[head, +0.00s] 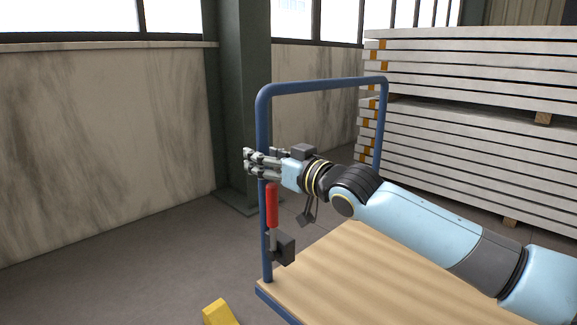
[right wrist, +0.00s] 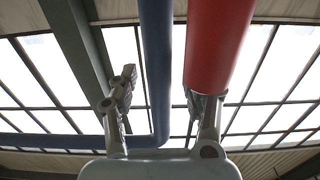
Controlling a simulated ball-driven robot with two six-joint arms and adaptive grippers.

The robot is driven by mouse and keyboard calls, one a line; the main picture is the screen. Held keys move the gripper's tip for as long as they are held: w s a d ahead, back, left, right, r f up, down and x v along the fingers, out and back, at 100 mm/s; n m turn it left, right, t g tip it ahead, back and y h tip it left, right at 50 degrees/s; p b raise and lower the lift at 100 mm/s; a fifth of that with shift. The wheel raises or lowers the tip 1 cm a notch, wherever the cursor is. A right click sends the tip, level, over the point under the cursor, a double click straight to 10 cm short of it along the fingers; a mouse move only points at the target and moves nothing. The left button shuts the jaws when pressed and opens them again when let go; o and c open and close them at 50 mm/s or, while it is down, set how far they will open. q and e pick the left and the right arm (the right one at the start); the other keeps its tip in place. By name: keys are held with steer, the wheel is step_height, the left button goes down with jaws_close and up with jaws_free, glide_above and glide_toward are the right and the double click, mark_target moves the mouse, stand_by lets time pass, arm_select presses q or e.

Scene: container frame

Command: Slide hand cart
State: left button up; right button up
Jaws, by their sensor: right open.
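The hand cart has a tan wooden deck (head: 385,275) and an upright blue tube handle (head: 318,86). A red grip (head: 272,205) hangs beside the handle's left post, above a dark block (head: 284,248). My right gripper (head: 256,163) is open at the left post, just above the red grip. In the right wrist view, the blue post (right wrist: 156,70) passes between the spread fingers of the right gripper (right wrist: 165,90). The red grip (right wrist: 218,40) overlaps the right finger's tip there; I cannot tell whether they touch. My left gripper is not in view.
Stacked pale slabs (head: 470,90) stand behind the cart at the right. A dark pillar (head: 240,100) and a marbled wall (head: 100,140) are behind at the left. A yellow object (head: 220,313) lies at the bottom. The floor (head: 130,270) left of the cart is clear.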

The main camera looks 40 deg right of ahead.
steer(key=s, duration=1)
steer(key=shift+s+d, duration=0.35)
steer(key=shift+s, duration=0.05)
steer(key=shift+r, duration=0.1)
